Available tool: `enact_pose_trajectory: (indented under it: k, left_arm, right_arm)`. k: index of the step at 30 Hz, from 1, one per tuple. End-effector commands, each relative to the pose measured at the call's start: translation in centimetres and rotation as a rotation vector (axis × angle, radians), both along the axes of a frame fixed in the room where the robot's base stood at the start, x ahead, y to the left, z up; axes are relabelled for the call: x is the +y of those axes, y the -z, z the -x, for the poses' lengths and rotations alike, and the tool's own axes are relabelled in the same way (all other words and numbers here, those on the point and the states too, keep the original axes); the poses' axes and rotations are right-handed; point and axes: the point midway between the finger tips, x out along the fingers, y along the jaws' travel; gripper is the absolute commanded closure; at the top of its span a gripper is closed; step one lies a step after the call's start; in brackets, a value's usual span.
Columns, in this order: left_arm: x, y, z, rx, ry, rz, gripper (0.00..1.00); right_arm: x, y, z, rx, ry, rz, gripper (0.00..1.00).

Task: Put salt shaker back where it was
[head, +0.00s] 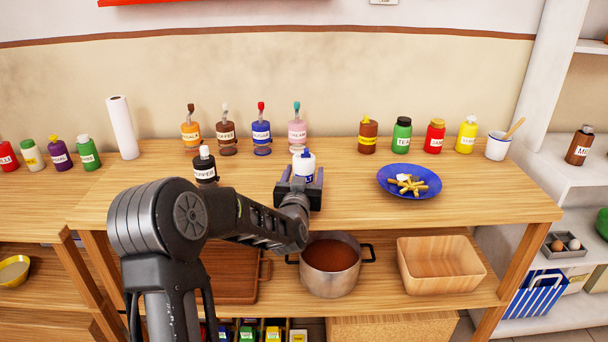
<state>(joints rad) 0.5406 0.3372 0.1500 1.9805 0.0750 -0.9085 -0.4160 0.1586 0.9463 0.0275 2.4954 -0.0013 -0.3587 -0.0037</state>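The black pepper shaker (205,168) with a white cap stands to the left on the same table. My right gripper is not in view.
Several labelled bottles, including a blue one (262,134), line the table's back edge. A blue plate (424,190) with food is to the right. A paper towel roll (122,127) stands at left. A pot (331,282) and wooden box (440,282) are on the shelf below.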

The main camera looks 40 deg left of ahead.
Motion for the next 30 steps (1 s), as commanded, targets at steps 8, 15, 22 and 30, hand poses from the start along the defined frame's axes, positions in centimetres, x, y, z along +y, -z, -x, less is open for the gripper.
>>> enact_pose_trajectory:
  k: [8,15,22,30]
  left_arm:
    - [0.0,0.0,0.0,0.0,0.0,0.0,0.26]
    - [-0.3,-0.3,0.5,0.0,0.001,0.0,0.26]
    - [-2.1,-0.3,3.9,0.0,0.001,0.0,0.26]
    - [-4.7,-0.3,8.7,0.0,0.001,-0.001,0.26]
  right_arm:
    - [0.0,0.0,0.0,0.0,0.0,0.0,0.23]
    - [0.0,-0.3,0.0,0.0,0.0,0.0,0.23]
    - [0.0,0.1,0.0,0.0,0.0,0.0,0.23]
    - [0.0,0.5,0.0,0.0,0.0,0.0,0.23]
